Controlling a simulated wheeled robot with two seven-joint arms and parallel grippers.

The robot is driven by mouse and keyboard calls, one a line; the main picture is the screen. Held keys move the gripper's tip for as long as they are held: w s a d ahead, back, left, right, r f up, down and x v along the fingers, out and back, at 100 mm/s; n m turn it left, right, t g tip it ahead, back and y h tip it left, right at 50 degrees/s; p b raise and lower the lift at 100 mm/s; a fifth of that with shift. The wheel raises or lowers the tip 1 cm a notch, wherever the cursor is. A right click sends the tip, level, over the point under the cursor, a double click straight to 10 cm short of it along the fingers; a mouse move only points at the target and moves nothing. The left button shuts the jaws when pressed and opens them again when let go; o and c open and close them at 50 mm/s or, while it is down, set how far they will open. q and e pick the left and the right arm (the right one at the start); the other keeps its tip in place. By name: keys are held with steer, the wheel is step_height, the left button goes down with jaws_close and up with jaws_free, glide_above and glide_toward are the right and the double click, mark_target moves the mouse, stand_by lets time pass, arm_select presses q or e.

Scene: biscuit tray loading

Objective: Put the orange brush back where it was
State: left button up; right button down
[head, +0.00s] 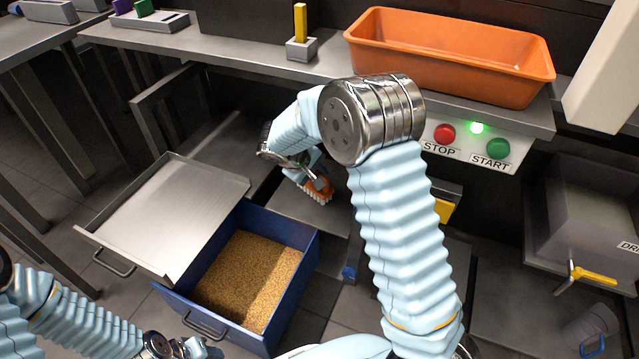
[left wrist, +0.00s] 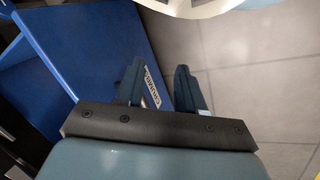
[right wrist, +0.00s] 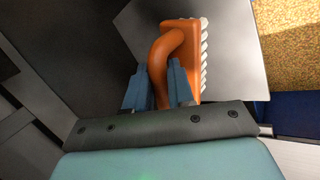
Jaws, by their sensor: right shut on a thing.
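The orange brush (right wrist: 182,55) has an orange handle and back with white bristles. In the right wrist view my right gripper (right wrist: 160,85) is shut on its handle. In the head view the brush (head: 319,187) shows just below my right gripper (head: 305,170), close over a dark grey surface; I cannot tell whether the bristles touch it. My left gripper (left wrist: 160,88) is open and empty beside a blue wall in the left wrist view. In the head view it is low at the left, near the bottom edge (head: 185,347).
A blue drawer (head: 308,262) of brown crumbs stands open beside a metal tray (head: 170,210) with handles. An orange bin (head: 450,75) sits on the shelf above a panel with a red STOP button (head: 444,134) and a green START button (head: 498,148). A yellow-handled valve (head: 592,275) is at right.

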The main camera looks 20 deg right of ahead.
steer(key=shift+w+d+f, duration=0.3)
steer(key=shift+d+f, duration=0.05)
steer(key=shift+f, duration=0.2)
steer(key=shift+w+d+f, duration=0.15)
steer(key=shift+f, duration=0.85)
steer(key=shift+w+d+f, duration=0.1)
steer(key=shift+f, duration=0.85)
steer(key=shift+f+b, duration=0.1)
steer(key=shift+b, duration=0.25)
steer(key=shift+f, duration=0.15)
steer(key=c, duration=1)
jaws_free()
steer(key=shift+r+p, duration=0.3)
steer(key=shift+r, duration=0.1)
steer(key=v, duration=1.2)
steer(key=shift+a+f+p, duration=0.1)
steer(key=shift+f+p, duration=0.05)
steer(key=shift+p, duration=0.25)
